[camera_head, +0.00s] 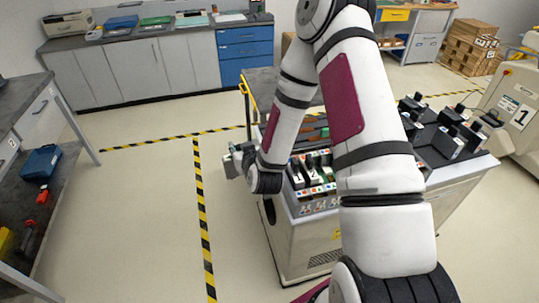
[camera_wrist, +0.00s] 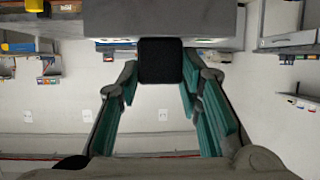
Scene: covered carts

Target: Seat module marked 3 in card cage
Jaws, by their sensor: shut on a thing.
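In the wrist view my gripper (camera_wrist: 159,76) has its teal-padded fingers on both sides of a black handle (camera_wrist: 161,60). The handle belongs to a grey module (camera_wrist: 205,22) that spans the top of that view. No number shows on it, so I cannot tell its mark. In the head view the gripper end is at the left side of the cart, mostly hidden by my arm, with a grey piece of the module (camera_head: 231,166) showing. The card cage (camera_head: 318,204) is on the cart, with several modules and coloured labels visible, partly behind my arm.
Several dark modules with black handles (camera_head: 450,141) stand on the cart's (camera_head: 302,243) right part. A shelf bench (camera_head: 25,125) is at left. A cabinet counter (camera_head: 150,67) lines the back wall. A beige covered machine marked 1 (camera_head: 515,105) is at right. The floor left of the cart is clear.

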